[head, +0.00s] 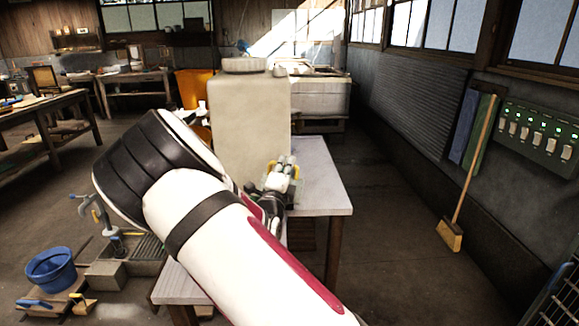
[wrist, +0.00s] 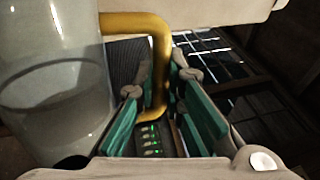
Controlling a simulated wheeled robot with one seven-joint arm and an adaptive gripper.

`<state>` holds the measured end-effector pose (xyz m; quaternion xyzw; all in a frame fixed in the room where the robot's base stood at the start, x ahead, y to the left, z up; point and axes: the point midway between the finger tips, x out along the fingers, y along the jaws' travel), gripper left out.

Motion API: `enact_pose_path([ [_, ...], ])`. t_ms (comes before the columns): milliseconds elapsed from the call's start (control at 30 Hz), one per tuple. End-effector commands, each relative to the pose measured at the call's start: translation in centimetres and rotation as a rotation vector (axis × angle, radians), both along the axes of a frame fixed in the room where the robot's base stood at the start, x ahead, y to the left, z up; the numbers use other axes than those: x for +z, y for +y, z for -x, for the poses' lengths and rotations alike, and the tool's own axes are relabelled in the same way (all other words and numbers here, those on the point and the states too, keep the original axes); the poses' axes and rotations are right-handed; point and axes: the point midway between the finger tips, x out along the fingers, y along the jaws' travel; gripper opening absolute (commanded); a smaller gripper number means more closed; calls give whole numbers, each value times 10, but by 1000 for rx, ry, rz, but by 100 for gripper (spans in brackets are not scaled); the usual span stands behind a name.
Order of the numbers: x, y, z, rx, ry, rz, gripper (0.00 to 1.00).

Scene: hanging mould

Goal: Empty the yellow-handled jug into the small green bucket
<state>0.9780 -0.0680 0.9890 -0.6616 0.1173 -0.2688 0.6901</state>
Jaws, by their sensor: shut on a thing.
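A clear jug (wrist: 55,85) with a yellow handle (wrist: 160,50) fills the left of the wrist view. A curved line shows across its wall; I cannot tell how much is in it. My gripper (wrist: 160,88) has its teal-padded fingers on either side of the handle's upright part and is shut on it. In the head view my gripper (head: 279,180) is over the pale table, in front of the big beige container, with a bit of yellow beside it. The jug's body is mostly hidden there. No small green bucket is visible in either view.
A big beige container (head: 250,125) stands on the pale table (head: 325,185), close behind my arm. A blue bucket (head: 50,268) stands on the floor at the left, by a grey stand. A broom (head: 465,185) leans on the right wall. The floor right of the table is clear.

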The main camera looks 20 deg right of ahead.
Motion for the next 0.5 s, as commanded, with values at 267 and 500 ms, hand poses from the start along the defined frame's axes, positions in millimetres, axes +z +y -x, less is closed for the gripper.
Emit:
enact_pose_path([
  [267, 5, 8, -4, 1, 38, 66, 0],
  [500, 9, 14, -8, 1, 70, 120, 0],
])
